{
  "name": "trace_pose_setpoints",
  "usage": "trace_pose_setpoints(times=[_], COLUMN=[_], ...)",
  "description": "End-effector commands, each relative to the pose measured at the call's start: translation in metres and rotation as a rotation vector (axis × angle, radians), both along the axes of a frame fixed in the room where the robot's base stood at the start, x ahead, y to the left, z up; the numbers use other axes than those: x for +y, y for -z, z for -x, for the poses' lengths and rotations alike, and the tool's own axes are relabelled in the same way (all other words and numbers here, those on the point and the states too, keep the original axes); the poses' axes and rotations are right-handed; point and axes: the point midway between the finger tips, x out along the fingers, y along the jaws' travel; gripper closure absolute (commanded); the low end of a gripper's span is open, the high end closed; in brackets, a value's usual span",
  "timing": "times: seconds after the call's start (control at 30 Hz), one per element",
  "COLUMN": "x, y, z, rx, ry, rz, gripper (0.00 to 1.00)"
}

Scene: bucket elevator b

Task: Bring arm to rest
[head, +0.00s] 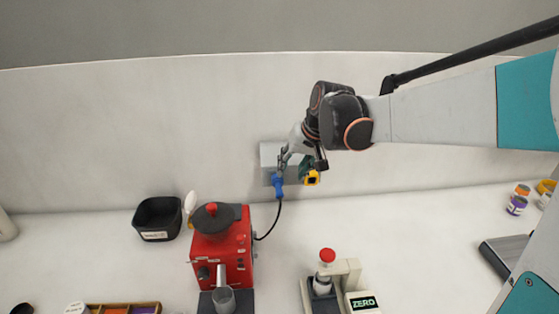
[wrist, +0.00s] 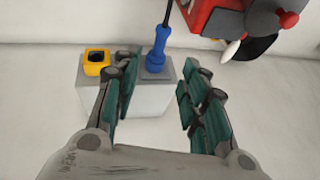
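My arm (head: 440,115) reaches in from the right in the head view. My gripper (head: 300,163) is beside a grey box (head: 268,155) on the back wall. In the wrist view my gripper (wrist: 160,105) is open, with its green-padded fingers spread apart and nothing held between them. A blue plug (head: 278,186) with a black cable sits at the box. It also shows in the wrist view (wrist: 156,55), on the grey box (wrist: 150,100) and beyond the fingertips. A yellow square socket (head: 312,178) is beside it, also in the wrist view (wrist: 96,62).
A red coffee machine (head: 222,245) stands below left, joined to the cable. A black bin (head: 158,218) is left of it. A scale device with a ZERO label (head: 362,302) is at the front. Small jars (head: 517,204) stand at the right.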

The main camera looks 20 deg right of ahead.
Motion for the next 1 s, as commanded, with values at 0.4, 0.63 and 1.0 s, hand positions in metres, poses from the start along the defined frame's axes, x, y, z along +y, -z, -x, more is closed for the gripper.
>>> trace_pose_setpoints(times=[0.4,0.63,1.0], x=[0.012,0.023,0.030], y=[0.011,0.033,0.097], z=[0.052,0.118,0.213], rx=[-0.033,-0.083,-0.164], ry=[-0.028,-0.068,-0.134], rz=[0.051,0.124,0.235], gripper=[0.60,0.60,0.60])
